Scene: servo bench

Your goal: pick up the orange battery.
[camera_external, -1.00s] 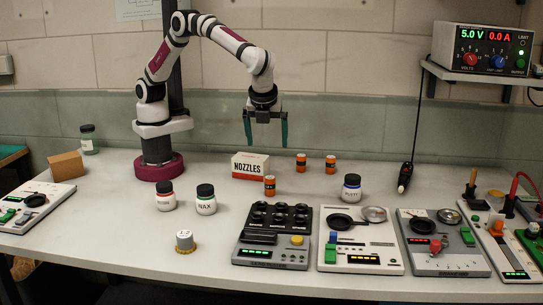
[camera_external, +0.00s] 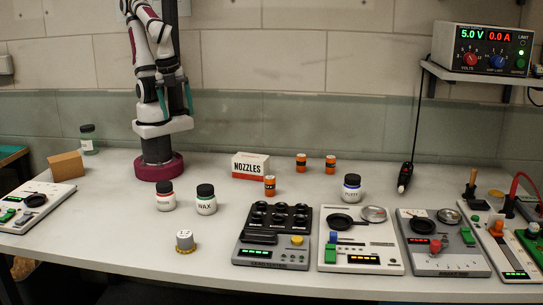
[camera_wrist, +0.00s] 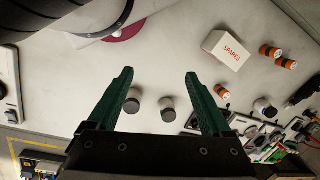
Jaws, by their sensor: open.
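Three orange batteries with dark and pale bands stand on the bench. One battery (camera_external: 269,186) is in front of the NOZZLES box; two others (camera_external: 301,161) (camera_external: 330,164) are to its right and farther back. In the wrist view they show at the right: one near the middle right (camera_wrist: 222,91), two at the upper right (camera_wrist: 270,51) (camera_wrist: 289,63). My gripper (camera_external: 176,107) is drawn in high beside my arm's column, well left of the batteries. Its green jaws (camera_wrist: 160,75) are apart with nothing between them.
The white-and-red box (camera_external: 250,167) stands behind the nearest battery. Control panels (camera_external: 274,238) line the front right. The bench at front left is mostly clear.

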